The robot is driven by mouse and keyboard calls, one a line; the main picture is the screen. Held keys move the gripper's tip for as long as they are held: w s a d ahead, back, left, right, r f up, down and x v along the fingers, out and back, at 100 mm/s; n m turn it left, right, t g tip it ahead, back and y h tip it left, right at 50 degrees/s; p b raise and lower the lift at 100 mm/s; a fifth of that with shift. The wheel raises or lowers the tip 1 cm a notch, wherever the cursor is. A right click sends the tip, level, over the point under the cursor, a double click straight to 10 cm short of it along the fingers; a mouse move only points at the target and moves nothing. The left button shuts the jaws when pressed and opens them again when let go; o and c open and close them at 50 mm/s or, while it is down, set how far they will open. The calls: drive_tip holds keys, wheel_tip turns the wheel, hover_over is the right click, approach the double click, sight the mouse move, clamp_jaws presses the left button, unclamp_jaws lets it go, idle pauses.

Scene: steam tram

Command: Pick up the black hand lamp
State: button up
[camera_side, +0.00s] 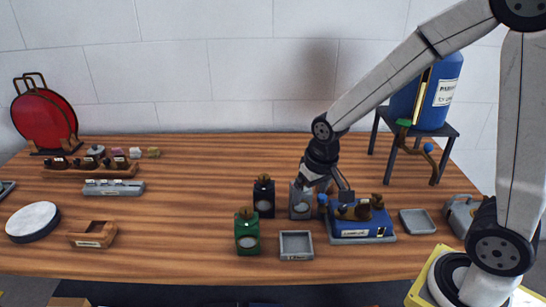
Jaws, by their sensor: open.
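My gripper (324,190) is open, pointing down, to the right of the black lamp. It is at or just behind the grey lamp and the blue model tram (360,227). One finger overlaps the grey lamp's top in this view; I cannot tell whether they touch. Nothing is visibly held.
A small grey tray (297,255) lies before the lamps, and another (417,222) lies right of the tram. A blue tank (430,92) stands on a dark stand (440,128) at the back right.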

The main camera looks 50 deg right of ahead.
sight(264, 186)
drive_tip(key=w+m, duration=0.2)
drive_tip(key=w, duration=0.3)
drive_tip(key=w+m+g, duration=0.1)
drive_tip(key=w+m, duration=0.1)
drive_tip(key=w, duration=0.3)
drive_tip(key=w+d+m+g, duration=0.1)
drive_tip(key=w+m, duration=0.2)
drive_tip(key=w, duration=0.3)
drive_tip(key=shift+f, duration=0.3)
drive_tip(key=shift+w+f, duration=0.1)
drive_tip(key=shift+f, duration=3.8)
drive_tip(key=shift+r, duration=0.1)
clamp_jaws()
drive_tip(key=shift+r, duration=5)
drive_tip(key=shift+r, duration=0.1)
